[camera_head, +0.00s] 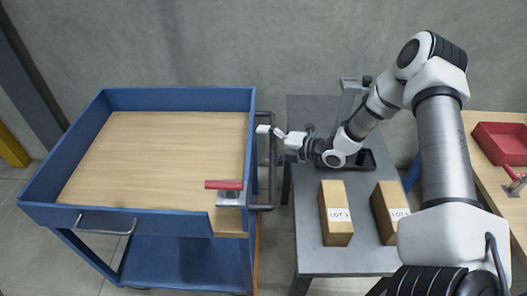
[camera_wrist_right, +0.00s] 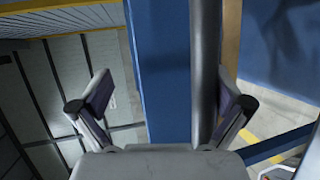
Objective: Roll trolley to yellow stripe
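The blue trolley (camera_head: 165,222) with a wooden top stands at the left in the head view. Its dark grey push handle (camera_head: 273,185) runs along its right side. My right gripper (camera_head: 270,131) is at the upper part of this handle. In the right wrist view the handle (camera_wrist_right: 204,60) is a grey bar between my open fingers (camera_wrist_right: 165,100), nearer the right finger and apart from the left one. I cannot tell whether the right finger touches it. Yellow lines show on the floor (camera_wrist_right: 268,143) in that view. My left gripper is out of view.
A red-handled fitting (camera_head: 224,185) sits at the trolley's front right corner. A grey table (camera_head: 310,262) close to the trolley's right carries two cardboard boxes (camera_head: 336,213) and a black tray. A wooden bench with a red bin (camera_head: 500,145) is far right. A blue post (camera_head: 30,85) stands left.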

